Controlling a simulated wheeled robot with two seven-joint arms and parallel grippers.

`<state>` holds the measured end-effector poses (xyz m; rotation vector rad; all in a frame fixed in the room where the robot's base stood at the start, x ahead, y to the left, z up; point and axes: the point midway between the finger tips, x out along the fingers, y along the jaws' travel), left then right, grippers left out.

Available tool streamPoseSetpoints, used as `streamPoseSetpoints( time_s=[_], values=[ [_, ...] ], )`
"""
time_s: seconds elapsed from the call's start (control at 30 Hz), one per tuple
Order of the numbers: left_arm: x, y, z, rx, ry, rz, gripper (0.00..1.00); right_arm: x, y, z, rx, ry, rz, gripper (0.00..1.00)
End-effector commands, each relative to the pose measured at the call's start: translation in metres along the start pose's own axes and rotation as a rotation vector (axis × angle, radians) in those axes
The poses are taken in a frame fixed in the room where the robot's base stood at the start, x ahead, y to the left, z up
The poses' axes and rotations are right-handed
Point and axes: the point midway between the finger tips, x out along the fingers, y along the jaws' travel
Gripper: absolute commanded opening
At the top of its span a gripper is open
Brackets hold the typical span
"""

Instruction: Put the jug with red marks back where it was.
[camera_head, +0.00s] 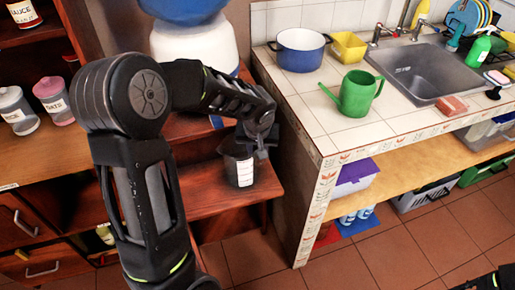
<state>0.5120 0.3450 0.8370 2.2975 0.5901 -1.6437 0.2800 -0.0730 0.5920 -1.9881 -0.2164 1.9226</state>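A dark grey jug (237,166) with a white label is at the low wooden shelf left of the tiled counter. I cannot make out red marks on it, and I cannot tell whether its base rests on the shelf or is just above it. My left gripper (261,150) is at the jug's upper right side and covers part of its rim. The fingers are small and dark, so I cannot tell whether they are closed on the jug. Only a bit of my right arm shows at the bottom right corner; its gripper is out of view.
The tiled counter (310,108) holds a blue pot (300,54), a green watering can (357,94), a yellow container (348,47) and a sink (428,72). A blue and white dispenser (195,45) stands behind my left arm. Labelled jars (17,112) stand on the left cabinet.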

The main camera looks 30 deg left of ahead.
Motion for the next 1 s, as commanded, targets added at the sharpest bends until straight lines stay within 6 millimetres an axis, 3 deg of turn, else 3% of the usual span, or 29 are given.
streamPoseSetpoints(
  time_s=[0.37, 0.8, 1.0],
  values=[
    [-0.01, 0.0, -0.002, -0.001, 0.003, 0.001, 0.27, -0.004, -0.001, 0.0, 0.0, 0.0, 0.0, 0.0],
    [-0.095, 0.0, -0.002, -0.001, 0.005, 0.002, 0.27, -0.002, -0.001, 0.0, 0.0, 0.0, 0.0, 0.0],
    [-0.119, 0.0, -0.001, 0.0, 0.002, 0.0, 0.27, -0.001, 0.0, 0.0, 0.0, 0.0, 0.0, 0.0]
  ],
)
